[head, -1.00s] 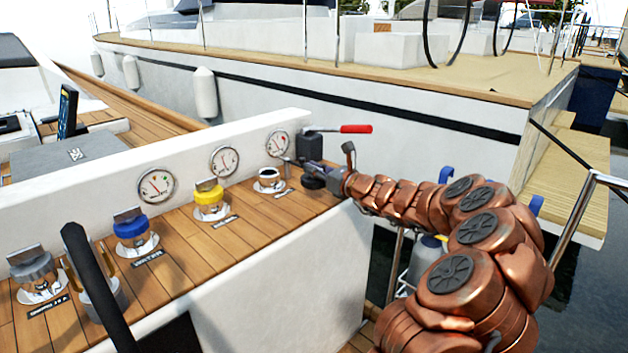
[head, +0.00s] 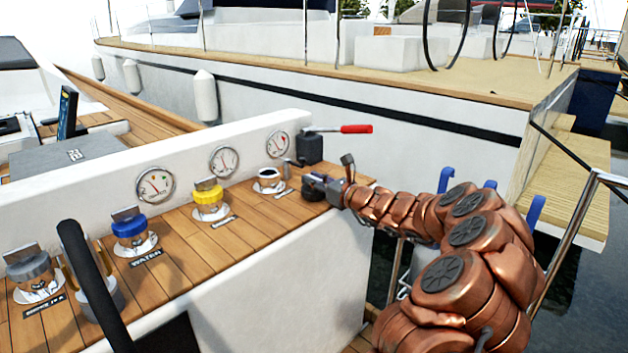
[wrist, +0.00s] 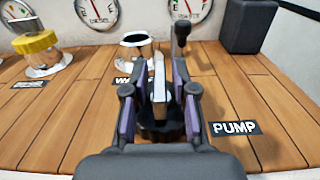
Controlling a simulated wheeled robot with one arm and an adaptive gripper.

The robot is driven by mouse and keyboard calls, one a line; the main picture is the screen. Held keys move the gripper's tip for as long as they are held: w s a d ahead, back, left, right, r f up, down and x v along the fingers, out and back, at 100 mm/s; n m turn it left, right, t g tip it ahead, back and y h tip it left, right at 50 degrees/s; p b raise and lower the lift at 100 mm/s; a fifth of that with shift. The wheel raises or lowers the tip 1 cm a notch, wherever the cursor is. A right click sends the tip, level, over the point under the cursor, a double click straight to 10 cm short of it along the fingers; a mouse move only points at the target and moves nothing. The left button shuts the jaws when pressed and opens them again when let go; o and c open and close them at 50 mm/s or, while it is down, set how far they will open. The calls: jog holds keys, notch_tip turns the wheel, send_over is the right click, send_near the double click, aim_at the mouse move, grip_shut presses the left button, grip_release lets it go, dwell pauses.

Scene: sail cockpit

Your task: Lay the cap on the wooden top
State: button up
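The black round cap (wrist: 160,128) has an upright pale fin and sits at the right end of the wooden top (wrist: 85,110); it appears to rest flat on the planks. In the head view the cap (head: 313,189) is partly hidden by my gripper (head: 322,184). My gripper (wrist: 161,85) has its purple-padded fingers on both sides of the fin, with a visible gap on each side, so it looks open around it. The uncapped filler neck (head: 269,178) with a dark opening stands left of the cap, apart from it.
Yellow (head: 208,197), blue (head: 131,228) and grey (head: 34,270) caps sit on fillers to the left. A black lever (wrist: 180,40) and a black box (wrist: 248,27) stand behind my gripper. The PUMP label (wrist: 235,128) lies right of it.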

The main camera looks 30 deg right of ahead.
jog(key=shift+o, duration=0.4)
jog(key=shift+r, duration=0.1)
jog(key=shift+s+d, duration=0.1)
jog(key=shift+s, duration=0.2)
jog(key=p+v, duration=0.2)
jog(key=v, duration=0.9)
jog(key=shift+s, duration=0.2)
